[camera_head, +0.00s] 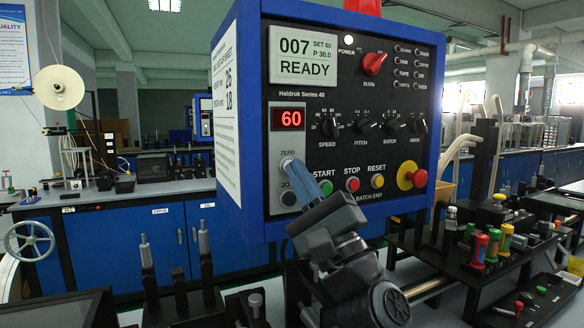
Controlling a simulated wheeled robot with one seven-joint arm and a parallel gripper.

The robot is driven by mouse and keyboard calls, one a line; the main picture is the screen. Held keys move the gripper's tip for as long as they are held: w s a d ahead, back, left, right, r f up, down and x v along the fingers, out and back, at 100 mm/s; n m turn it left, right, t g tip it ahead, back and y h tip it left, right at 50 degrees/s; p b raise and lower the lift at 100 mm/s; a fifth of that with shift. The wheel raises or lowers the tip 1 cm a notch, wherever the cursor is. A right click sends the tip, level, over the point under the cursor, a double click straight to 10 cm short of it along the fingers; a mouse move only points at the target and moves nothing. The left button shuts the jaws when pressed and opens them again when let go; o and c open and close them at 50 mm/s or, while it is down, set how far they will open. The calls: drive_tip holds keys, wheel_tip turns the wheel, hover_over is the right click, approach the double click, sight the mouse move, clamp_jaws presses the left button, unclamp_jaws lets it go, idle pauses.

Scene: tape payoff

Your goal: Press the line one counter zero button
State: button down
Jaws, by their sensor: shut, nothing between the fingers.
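A blue control cabinet (249,190) with a black panel hangs in front of me. On its left is a red counter display (289,118) reading 60. Below the display is the ZERO label (287,154); the button under it is mostly hidden behind my fingertips. My gripper (289,165) is shut and empty, reaching up from below with its tips at the zero button's place. I cannot tell if they touch it. The JOG button (288,198) sits just below, left of my fingers. A grey screen (306,55) reads 007, SET 60, P 30.0, READY.
Close right of my fingers are the green START (326,187), red STOP (352,184) and yellow RESET (377,181) buttons. A red emergency knob (418,177) is farther right. A tool rack (489,246) stands right; upright pegs (204,243) stand at lower left.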

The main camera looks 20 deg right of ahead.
drive_tip(key=shift+w, duration=0.2)
idle(0.5)
drive_tip(key=shift+w, duration=0.25)
drive_tip(key=shift+s, duration=0.55)
drive_tip(key=s, duration=0.5)
drive_tip(key=shift+s, duration=0.4)
idle(0.9)
